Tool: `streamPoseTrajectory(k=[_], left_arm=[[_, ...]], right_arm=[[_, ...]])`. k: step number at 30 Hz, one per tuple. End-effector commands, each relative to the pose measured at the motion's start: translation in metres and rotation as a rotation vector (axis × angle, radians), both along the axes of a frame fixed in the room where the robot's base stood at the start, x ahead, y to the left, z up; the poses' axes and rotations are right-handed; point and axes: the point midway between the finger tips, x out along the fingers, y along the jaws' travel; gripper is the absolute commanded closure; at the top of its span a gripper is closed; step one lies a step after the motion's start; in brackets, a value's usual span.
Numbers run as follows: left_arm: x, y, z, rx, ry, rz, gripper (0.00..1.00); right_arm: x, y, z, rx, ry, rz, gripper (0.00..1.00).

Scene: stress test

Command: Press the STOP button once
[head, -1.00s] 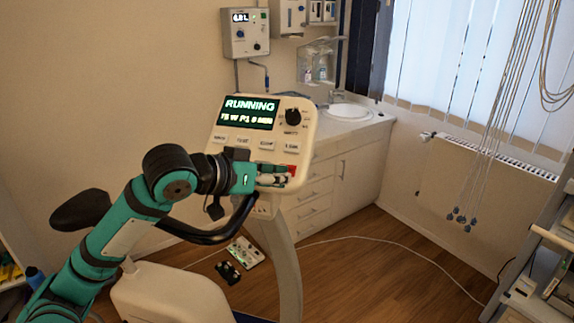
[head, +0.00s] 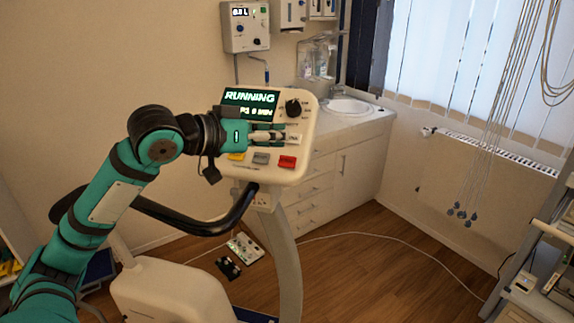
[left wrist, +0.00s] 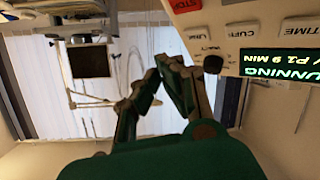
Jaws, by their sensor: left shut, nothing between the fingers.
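The red STOP button (head: 287,162) is at the lower right of the cream control panel (head: 308,122). It shows uncovered in the head view, and part of it with its lettering shows at the top edge of the left wrist view (left wrist: 183,5). The panel's display (head: 250,97) reads RUNNING. My left gripper (head: 284,137) is shut and empty, in front of the upper row of white buttons, just above the red button in the picture. It hides part of that row and some of the display. My right gripper is not in view.
A yellow button (head: 236,156) and a grey button (head: 261,159) sit left of the red one. A black knob (head: 293,107) is above. A black handlebar (head: 215,226) curves below the panel. A sink counter (head: 350,130) stands behind.

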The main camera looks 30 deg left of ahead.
Motion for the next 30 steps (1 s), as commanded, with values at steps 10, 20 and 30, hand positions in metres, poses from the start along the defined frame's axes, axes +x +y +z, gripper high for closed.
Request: streamPoseTrajectory(k=[10, 20, 30], left_arm=[[0.027, 0.009, -0.037, -0.002, 0.001, 0.001, 1.00], [0.034, 0.011, -0.046, 0.000, 0.000, 0.001, 1.00], [0.034, 0.011, -0.046, 0.000, 0.000, 0.001, 1.00]], right_arm=[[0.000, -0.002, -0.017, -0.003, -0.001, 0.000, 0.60], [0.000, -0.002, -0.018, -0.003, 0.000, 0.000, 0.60], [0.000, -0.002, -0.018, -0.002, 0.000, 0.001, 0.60]])
